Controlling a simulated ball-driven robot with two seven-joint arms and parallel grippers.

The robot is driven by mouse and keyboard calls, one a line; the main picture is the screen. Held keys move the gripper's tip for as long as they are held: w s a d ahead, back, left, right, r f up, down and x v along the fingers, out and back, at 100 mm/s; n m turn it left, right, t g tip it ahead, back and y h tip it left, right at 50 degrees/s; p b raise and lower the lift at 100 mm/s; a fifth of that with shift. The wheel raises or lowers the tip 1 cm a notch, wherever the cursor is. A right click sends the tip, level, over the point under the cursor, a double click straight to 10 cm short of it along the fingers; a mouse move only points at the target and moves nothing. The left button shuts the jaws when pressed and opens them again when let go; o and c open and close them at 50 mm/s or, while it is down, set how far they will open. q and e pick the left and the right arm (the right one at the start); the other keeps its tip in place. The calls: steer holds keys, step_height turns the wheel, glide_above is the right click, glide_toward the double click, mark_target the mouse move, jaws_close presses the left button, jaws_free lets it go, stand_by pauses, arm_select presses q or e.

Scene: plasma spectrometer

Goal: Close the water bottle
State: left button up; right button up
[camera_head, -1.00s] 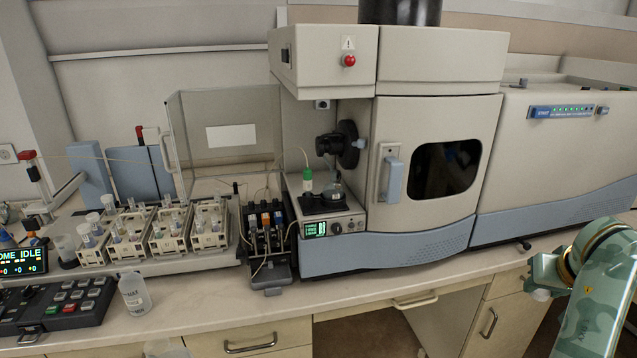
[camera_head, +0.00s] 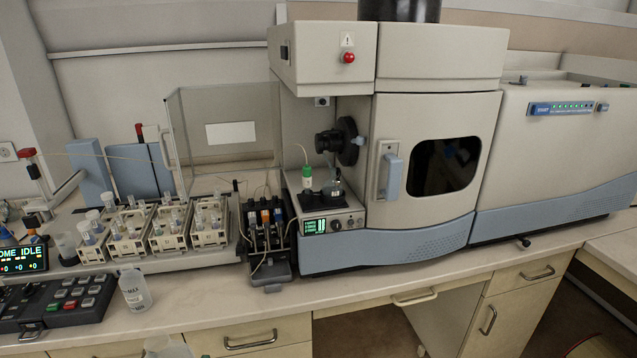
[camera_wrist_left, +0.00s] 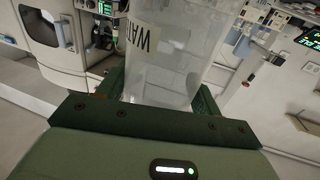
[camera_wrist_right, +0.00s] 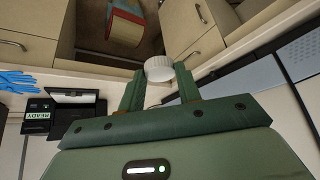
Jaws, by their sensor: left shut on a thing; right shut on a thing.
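The water bottle (camera_wrist_left: 165,60) is a clear, see-through container with a cream label reading "WA…". In the left wrist view my left gripper (camera_wrist_left: 157,92) is shut on it, one finger on each side. The bottle's top is outside that view. A white ribbed round cap (camera_wrist_right: 159,68) sits between the fingertips of my right gripper (camera_wrist_right: 158,76), which is shut on it. Neither gripper shows in the head view. The distance between bottle and cap cannot be told.
A translucent labelled container (camera_head: 135,290) stands on the counter beside the keypad (camera_head: 65,303). Another translucent thing (camera_head: 168,347) shows at the bottom edge. Sample racks (camera_head: 130,240) and the spectrometer (camera_head: 430,150) stand behind. The counter front right of the container is clear.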

steer(key=a+f+m+h, duration=0.1)
steer(key=a+f+m, duration=0.1)
steer(key=a+f, duration=0.5)
steer(key=w+a+r+n+y, duration=0.1)
steer(key=w+a+n, duration=0.25)
steer(key=a, duration=0.85)
steer(key=a+r+n+y, duration=0.1)
steer(key=a+r, duration=0.2)
steer(key=a, duration=0.5)
steer(key=a+r+n+y, duration=0.1)
steer(key=a+r+n, duration=0.1)
steer(key=a, duration=0.5)
steer(key=s+a+r+n+t+y, duration=0.1)
steer(key=a+r+n, duration=0.1)
steer(key=a+r, duration=0.3)
steer(key=a, duration=0.3)
steer(key=shift+a, duration=0.3)
arm_select(q)
steer(key=shift+w+r, duration=0.1)
